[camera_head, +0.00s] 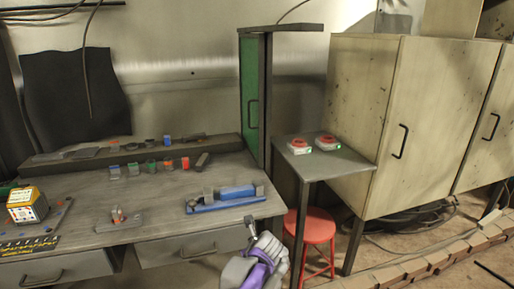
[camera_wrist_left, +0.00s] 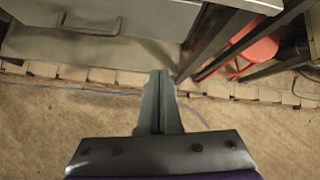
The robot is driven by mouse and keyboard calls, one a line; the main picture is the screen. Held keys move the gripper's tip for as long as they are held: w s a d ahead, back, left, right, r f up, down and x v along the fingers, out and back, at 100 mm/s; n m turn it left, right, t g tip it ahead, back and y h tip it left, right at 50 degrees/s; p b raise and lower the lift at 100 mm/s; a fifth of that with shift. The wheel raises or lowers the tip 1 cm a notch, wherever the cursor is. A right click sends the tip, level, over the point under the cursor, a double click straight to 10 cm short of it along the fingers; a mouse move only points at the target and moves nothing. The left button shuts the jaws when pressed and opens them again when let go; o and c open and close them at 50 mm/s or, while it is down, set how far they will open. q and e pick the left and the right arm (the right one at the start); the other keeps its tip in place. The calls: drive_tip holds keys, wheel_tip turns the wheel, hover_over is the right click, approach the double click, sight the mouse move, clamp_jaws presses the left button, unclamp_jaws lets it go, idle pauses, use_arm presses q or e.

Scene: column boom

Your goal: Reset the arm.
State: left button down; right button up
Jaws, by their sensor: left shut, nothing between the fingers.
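My left arm, grey and purple, rises from the bottom edge of the head view, with its gripper (camera_head: 249,222) in front of the workbench's right end. In the left wrist view the two grey fingers of the left gripper (camera_wrist_left: 159,76) are pressed together, with nothing between them. My right gripper is in neither view.
The workbench (camera_head: 150,220) carries a blue vise-like tool (camera_head: 236,193) and a yellow box (camera_head: 27,205). A drawer (camera_wrist_left: 95,30) is close ahead. A small side table (camera_head: 335,162) and red stool (camera_head: 316,228) stand right, before a cabinet (camera_head: 360,90).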

use_arm(q)
drive_tip(key=s+a+r+n+g+p, duration=0.1)
drive_tip(key=s+a+r+n+p, duration=0.1)
drive_tip(key=s+a+n, duration=0.45)
drive_tip(key=s+a+r+n+g+h+p, duration=0.1)
drive_tip(key=s+a+r+n+p, duration=0.15)
drive_tip(key=s+n, duration=0.55)
drive_tip(key=s+a+r+n+g+p, duration=0.1)
drive_tip(key=s+a+r+n+p, duration=0.15)
drive_tip(key=s+a+n, duration=0.5)
drive_tip(key=s+f+n+h+p, duration=0.1)
drive_tip(key=s+f+n+p, duration=0.1)
drive_tip(key=s+n, duration=0.6)
drive_tip(key=s, duration=0.3)
drive_tip(key=shift+d+f+h+p, duration=0.25)
drive_tip(key=shift+d+h+p, duration=0.05)
drive_tip(key=shift+d+p, duration=0.1)
drive_tip(key=shift+s, duration=0.1)
